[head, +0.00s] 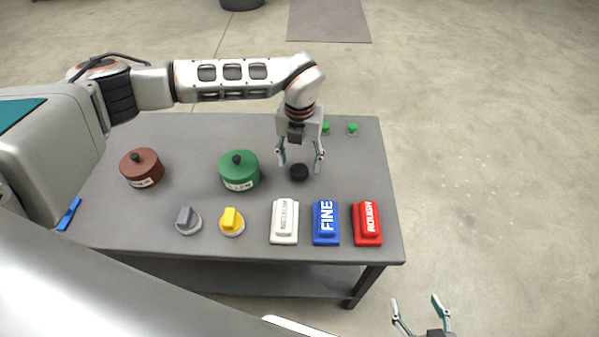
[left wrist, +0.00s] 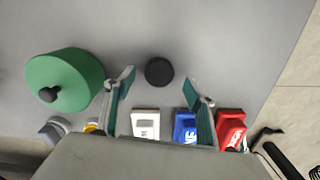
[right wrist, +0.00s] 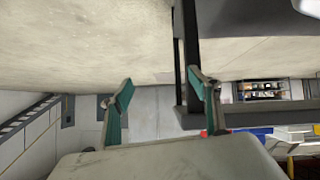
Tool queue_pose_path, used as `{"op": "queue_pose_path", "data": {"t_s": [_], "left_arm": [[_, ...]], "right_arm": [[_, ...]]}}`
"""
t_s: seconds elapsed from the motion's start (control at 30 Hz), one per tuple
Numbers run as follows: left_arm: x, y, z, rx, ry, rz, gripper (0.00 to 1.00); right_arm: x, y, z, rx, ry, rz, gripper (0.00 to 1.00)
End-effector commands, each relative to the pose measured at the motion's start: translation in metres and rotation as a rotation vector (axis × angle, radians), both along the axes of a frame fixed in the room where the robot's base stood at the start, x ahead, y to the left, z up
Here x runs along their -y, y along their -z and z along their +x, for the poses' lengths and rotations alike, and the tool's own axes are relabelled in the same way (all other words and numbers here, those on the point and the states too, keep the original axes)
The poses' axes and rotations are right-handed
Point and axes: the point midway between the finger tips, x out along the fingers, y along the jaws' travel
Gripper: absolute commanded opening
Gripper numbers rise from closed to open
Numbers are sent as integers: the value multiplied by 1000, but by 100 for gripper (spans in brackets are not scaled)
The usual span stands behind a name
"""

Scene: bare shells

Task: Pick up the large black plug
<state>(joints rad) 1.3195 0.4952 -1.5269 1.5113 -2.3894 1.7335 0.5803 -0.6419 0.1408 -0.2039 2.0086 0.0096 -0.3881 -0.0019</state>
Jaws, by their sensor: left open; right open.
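The large black plug (head: 299,172) is a short dark round piece on the grey table, right of the green lidded pot. It also shows in the left wrist view (left wrist: 159,71), just beyond and between my fingertips. My left gripper (head: 301,160) is open and empty above the plug, fingers pointing down on either side of it in the head view. In the left wrist view its fingers (left wrist: 163,88) are spread wide with nothing between them. My right gripper (head: 418,301) is open and empty, off the table at the front right. The right wrist view shows its spread fingers (right wrist: 158,92).
The grey table (head: 110,222) holds a green pot (head: 239,174), a brown pot (head: 141,170), grey (head: 187,221) and yellow (head: 231,222) knobs, and white (head: 284,222), blue (head: 326,223) and red (head: 367,223) blocks in front. Small green pieces (head: 352,128) stand at the back.

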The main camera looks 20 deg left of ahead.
Motion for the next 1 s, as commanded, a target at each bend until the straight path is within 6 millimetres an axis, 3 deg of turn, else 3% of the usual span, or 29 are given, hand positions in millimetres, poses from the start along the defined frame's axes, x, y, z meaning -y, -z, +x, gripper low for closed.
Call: {"op": "queue_pose_path", "data": {"t_s": [0.03,0.2,0.43,0.6,1.0], "left_arm": [[-2,12,-3,-6,-1,-1,55],[-1,32,-2,-4,0,0,55],[-1,32,-1,-1,0,-1,55],[-1,32,-1,-2,0,-1,15],[-2,29,-1,-2,0,-1,14]], "right_arm": [[1,3,-1,-3,0,-1,62],[3,4,1,0,3,-7,62],[4,-4,12,22,4,-8,62],[4,-6,14,29,5,-7,62],[2,-1,7,11,1,-5,62]]}}
